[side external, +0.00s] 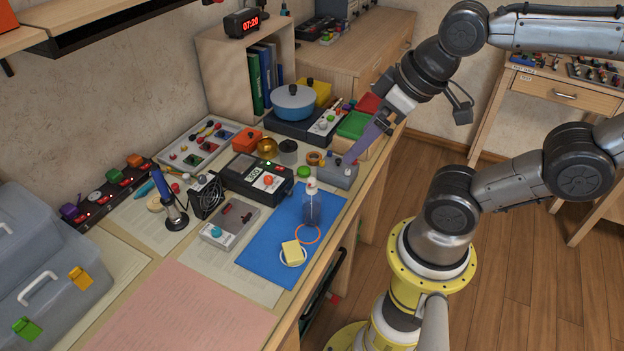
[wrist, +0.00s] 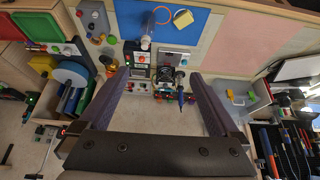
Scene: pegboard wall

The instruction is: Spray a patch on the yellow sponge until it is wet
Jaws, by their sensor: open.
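An orange ring (side external: 307,234) lies between bottle and sponge. My gripper (side external: 350,157) is up at the back right of the bench, apart from bottle and sponge. In the wrist view its purple fingers (wrist: 160,76) are wide apart with nothing held.
A black meter (side external: 255,174), a grey box with a knob (side external: 337,174) and a grey device (side external: 230,221) stand around the mat's far and left sides. A soldering iron in its stand (side external: 172,208) is further left. A pink sheet (side external: 205,310) lies clear in front.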

